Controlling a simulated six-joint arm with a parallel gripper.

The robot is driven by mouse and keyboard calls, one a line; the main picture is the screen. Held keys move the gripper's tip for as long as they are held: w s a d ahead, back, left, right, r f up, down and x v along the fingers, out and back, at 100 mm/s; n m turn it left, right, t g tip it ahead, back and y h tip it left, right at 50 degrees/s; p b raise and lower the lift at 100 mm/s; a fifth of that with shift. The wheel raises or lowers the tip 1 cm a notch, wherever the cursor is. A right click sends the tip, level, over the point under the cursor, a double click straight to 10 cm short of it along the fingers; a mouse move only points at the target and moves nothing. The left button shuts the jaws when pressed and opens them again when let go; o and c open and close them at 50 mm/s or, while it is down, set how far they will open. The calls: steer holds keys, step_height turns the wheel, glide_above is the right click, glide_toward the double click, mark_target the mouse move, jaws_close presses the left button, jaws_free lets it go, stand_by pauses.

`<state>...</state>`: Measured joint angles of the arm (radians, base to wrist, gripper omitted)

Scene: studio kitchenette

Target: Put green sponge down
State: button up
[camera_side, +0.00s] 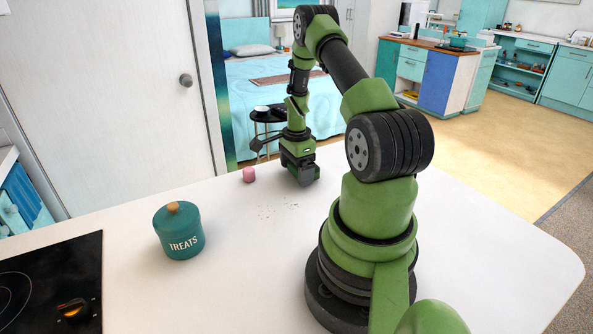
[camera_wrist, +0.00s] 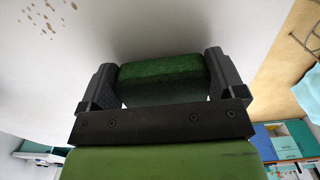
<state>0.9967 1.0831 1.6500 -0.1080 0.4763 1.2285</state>
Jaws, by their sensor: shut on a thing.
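My gripper (camera_side: 305,176) is low over the far part of the white counter (camera_side: 240,280). In the wrist view my gripper (camera_wrist: 163,82) is shut on the green sponge (camera_wrist: 160,70), with one dark finger against each end of it. I cannot tell whether the sponge touches the counter.
A small pink object (camera_side: 249,175) stands left of my gripper. Brown crumbs (camera_side: 275,211) lie on the counter in front. A teal TREATS jar (camera_side: 179,231) and a black cooktop (camera_side: 55,285) are at the left. The counter at the right is clear.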

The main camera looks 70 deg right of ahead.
steer(key=shift+f, duration=0.35)
steer(key=shift+f, duration=0.1)
steer(key=o, duration=0.9)
steer(key=shift+c, duration=0.2)
